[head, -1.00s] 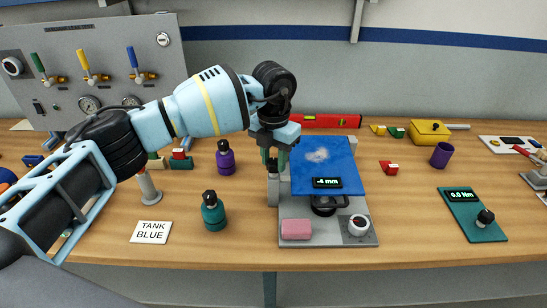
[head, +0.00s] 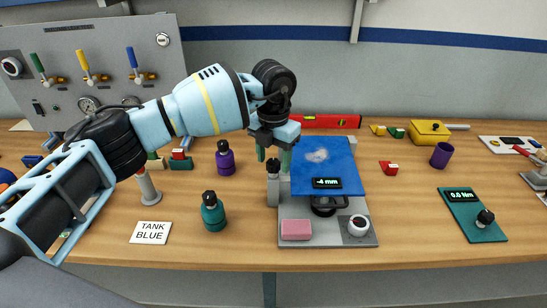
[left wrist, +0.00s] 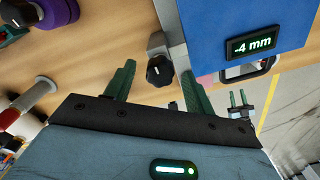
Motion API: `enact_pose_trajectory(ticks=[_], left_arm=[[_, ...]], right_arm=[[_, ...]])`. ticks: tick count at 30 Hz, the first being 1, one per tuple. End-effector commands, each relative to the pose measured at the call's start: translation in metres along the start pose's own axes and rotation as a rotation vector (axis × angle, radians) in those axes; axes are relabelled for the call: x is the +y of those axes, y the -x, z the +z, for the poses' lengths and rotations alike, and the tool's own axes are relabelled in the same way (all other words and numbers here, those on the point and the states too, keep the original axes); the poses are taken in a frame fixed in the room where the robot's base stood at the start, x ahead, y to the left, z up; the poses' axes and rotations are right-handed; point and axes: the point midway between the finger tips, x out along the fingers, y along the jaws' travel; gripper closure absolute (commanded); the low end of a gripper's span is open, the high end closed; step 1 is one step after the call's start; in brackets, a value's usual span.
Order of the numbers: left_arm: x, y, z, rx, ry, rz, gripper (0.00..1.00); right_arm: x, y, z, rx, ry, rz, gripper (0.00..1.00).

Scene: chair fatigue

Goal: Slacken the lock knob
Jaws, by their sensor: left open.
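The lock knob is a small black knob (head: 273,166) on top of a grey post beside the tilted blue plate (head: 328,180). It also shows in the left wrist view (left wrist: 159,70), with a pale mark on its face. My left gripper (head: 274,156) is open, just above and behind the knob in the head view. In the left wrist view its green fingers (left wrist: 157,80) stand on either side of the knob with gaps; it is not gripped. A small two-pronged green shape at the right of that view looks like my right gripper (left wrist: 238,98).
The plate's display (head: 327,183) reads -4 mm. A pink block (head: 296,230) and a white dial (head: 358,225) sit on the grey base. A teal bottle (head: 213,212) and a purple bottle (head: 225,159) stand to the left. The table front is mostly clear.

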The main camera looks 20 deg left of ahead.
Motion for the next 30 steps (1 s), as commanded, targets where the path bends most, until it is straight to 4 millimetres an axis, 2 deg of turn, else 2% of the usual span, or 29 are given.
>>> enact_pose_trajectory(ticks=[9,15,30], left_arm=[[0.000,0.048,0.001,-0.003,0.001,0.001,0.46],[0.000,0.069,0.000,-0.001,0.001,0.000,0.46],[0.000,0.074,0.000,-0.001,0.000,0.000,0.46]], right_arm=[[-0.001,0.000,0.007,-0.013,-0.003,-0.002,0.64],[-0.002,0.000,0.009,-0.017,-0.005,-0.003,0.64],[-0.002,0.000,0.007,-0.014,-0.005,-0.003,0.64]])
